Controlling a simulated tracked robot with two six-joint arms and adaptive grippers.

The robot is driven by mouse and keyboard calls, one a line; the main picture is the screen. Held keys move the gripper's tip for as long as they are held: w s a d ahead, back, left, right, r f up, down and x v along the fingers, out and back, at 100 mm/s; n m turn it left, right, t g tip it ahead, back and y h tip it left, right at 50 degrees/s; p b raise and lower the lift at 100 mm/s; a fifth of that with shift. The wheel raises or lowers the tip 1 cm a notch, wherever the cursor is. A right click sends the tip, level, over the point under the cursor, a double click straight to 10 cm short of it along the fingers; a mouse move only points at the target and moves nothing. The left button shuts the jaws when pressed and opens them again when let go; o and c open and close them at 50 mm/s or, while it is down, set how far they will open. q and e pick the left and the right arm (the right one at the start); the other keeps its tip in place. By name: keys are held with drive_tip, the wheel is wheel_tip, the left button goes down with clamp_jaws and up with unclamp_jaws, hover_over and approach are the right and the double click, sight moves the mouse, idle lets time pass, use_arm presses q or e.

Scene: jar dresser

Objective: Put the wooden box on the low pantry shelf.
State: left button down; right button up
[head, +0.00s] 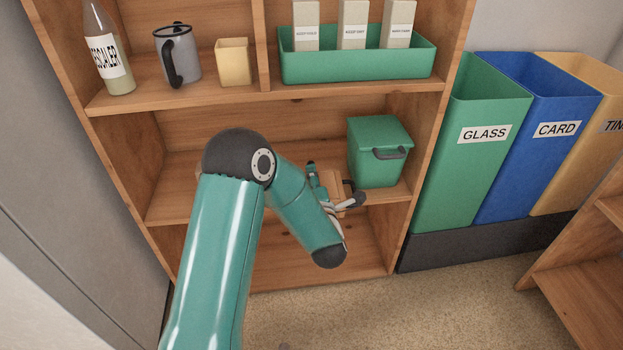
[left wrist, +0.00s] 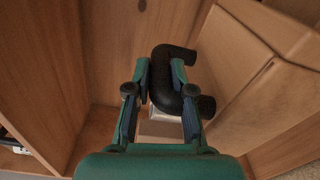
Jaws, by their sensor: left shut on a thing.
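The wooden box (head: 333,183) shows only in part in the head view, behind my left gripper (head: 337,192), in the shelf bay below the jars. My forearm and gripper hide much of it. In the left wrist view the box (left wrist: 262,75) stands tilted on the right. Its black handle (left wrist: 168,88) lies between the fingers of my left gripper (left wrist: 161,73), which is shut on it. The low pantry shelf (head: 180,197) lies under that bay; I cannot tell whether the box touches it. My right gripper is not in view.
A green lidded box (head: 375,160) with a dark handle stands just right of the wooden box. The shelf above holds a bottle (head: 108,50), a grey mug (head: 178,55), a yellow cup (head: 234,65) and a green tray (head: 355,68). Sorting bins (head: 462,160) stand right of the unit.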

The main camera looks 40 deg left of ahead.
use_arm(q)
drive_tip(key=shift+r, duration=0.1)
drive_tip(key=c, duration=1)
unclamp_jaws()
drive_tip(key=shift+s+d, duration=0.1)
